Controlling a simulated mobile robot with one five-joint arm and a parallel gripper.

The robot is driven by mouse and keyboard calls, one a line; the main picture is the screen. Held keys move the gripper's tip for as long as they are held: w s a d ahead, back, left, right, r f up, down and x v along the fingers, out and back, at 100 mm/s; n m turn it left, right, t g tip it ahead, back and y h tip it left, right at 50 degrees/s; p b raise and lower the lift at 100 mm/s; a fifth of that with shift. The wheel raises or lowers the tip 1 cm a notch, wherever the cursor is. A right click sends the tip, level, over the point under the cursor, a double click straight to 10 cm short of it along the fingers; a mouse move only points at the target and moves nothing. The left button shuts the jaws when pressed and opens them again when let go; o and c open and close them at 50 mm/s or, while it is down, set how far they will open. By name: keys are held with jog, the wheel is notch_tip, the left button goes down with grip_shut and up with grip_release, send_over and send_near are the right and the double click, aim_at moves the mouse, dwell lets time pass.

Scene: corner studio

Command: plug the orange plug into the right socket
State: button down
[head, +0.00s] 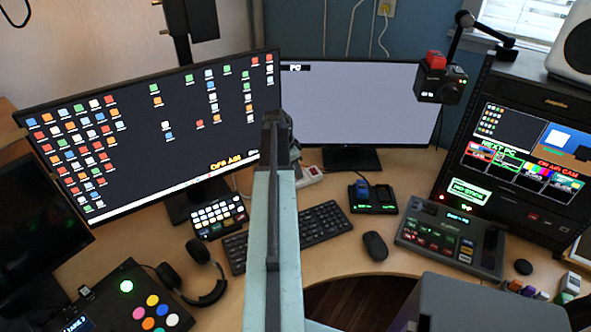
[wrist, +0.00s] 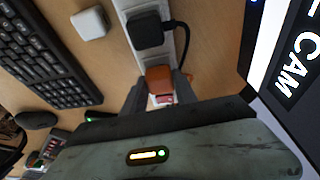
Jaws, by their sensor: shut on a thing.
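The orange plug (wrist: 158,77) is between the two fingers of my gripper (wrist: 159,84) in the wrist view, and the gripper is shut on it. The plug lies over the white power strip (wrist: 121,7), close to a small red switch (wrist: 162,99). A black plug (wrist: 146,30) with a black cord sits in the strip beside it. I cannot tell whether the orange plug is seated or just above the strip. In the head view my arm hides the orange plug; only the end of the power strip (head: 309,175) shows to its right.
A keyboard (head: 322,223) lies in front of the strip. A white block (wrist: 89,22) is left of the strip in the wrist view. Monitors (head: 150,130) stand behind on the left. A black charger with a blue piece (head: 372,197) and a mouse (head: 375,246) are to the right.

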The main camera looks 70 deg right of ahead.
jog(key=shift+f+b, duration=0.55)
jog(key=c, duration=0.9)
grip_release()
jog(key=p+v, duration=0.7)
jog(key=shift+r, duration=0.35)
jog(key=shift+w+a, duration=0.1)
jog(key=shift+a, duration=0.05)
